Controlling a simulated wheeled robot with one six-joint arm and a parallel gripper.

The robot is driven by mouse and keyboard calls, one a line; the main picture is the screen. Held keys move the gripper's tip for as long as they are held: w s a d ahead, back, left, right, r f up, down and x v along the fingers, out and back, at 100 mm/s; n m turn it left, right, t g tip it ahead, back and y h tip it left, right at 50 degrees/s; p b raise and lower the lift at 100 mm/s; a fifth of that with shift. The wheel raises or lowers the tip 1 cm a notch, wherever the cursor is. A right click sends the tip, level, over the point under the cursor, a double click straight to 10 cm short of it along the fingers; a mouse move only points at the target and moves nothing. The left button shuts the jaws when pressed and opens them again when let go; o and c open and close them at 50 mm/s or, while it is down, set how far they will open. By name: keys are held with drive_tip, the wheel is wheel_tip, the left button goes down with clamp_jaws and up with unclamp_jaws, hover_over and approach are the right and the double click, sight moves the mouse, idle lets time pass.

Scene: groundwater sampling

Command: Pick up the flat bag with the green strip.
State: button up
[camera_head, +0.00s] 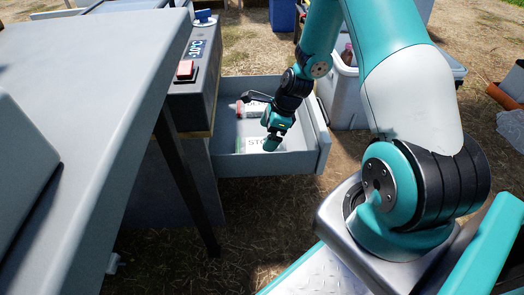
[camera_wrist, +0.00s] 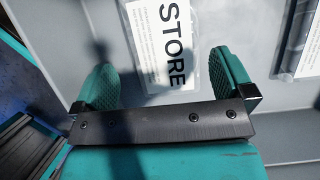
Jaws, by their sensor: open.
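A flat clear bag with a white label reading "STORE" (camera_wrist: 165,40) lies on the floor of the open drawer. In the head view the bag (camera_head: 252,144) is partly hidden by my gripper, with a hint of green at its edge; no green strip shows clearly in the wrist view. My gripper (camera_head: 272,143) is low inside the drawer over the bag. In the wrist view its two teal ribbed fingers (camera_wrist: 163,80) are apart, on either side of the bag's near end. Nothing is held between them. I cannot tell the fingers' height above the drawer floor.
The grey drawer (camera_head: 312,155) has raised walls around my gripper. A second item with a red end (camera_head: 252,109) lies farther back in it. A control box with a red button (camera_head: 186,69) stands left, beside a grey table (camera_head: 75,110). A pale bin (camera_head: 347,95) stands behind right.

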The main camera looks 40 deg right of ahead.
sight(262, 143)
drive_tip(key=b+x, duration=0.4)
drive_tip(key=x, duration=0.1)
drive_tip(key=shift+w+f, duration=0.15)
drive_tip(key=c, duration=0.6)
drive_tip(key=shift+c, duration=0.2)
